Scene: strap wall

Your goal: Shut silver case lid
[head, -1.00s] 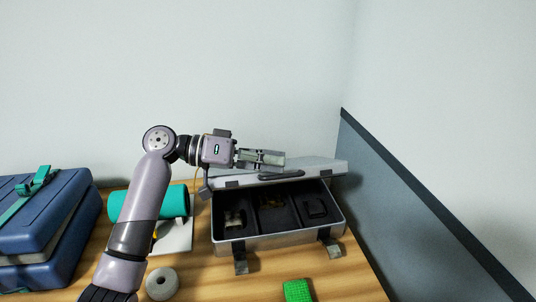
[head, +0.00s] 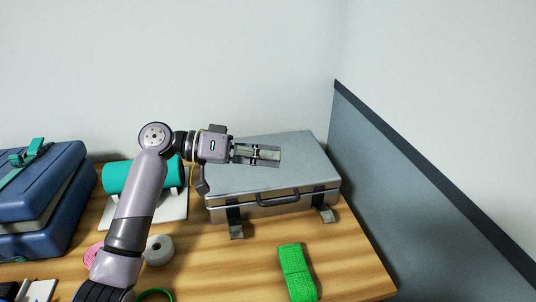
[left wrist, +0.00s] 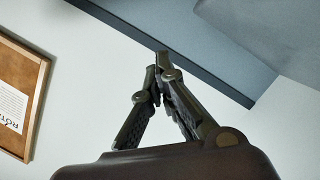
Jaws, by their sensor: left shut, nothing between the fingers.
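The silver case (head: 290,203) stands near the back right of the wooden table. Its lid (head: 300,160) lies down flat over the base, and its dark inside is hidden. The handle is at the front, and two latches hang open at the front edge, a left latch (head: 235,230) and a right latch (head: 327,215). My left gripper (head: 278,156) is over the lid, pointing right; I cannot tell if it touches. In the left wrist view its fingers (left wrist: 158,68) meet at the tips with nothing between them. My right gripper is not in view.
A blue case (head: 40,200) with a teal strap stands at the left. A teal roll (head: 118,177) lies on a white stand beside my arm. A green strap (head: 296,272) and a grey roll (head: 159,250) lie in front. A grey-blue panel (head: 400,180) stands at the right.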

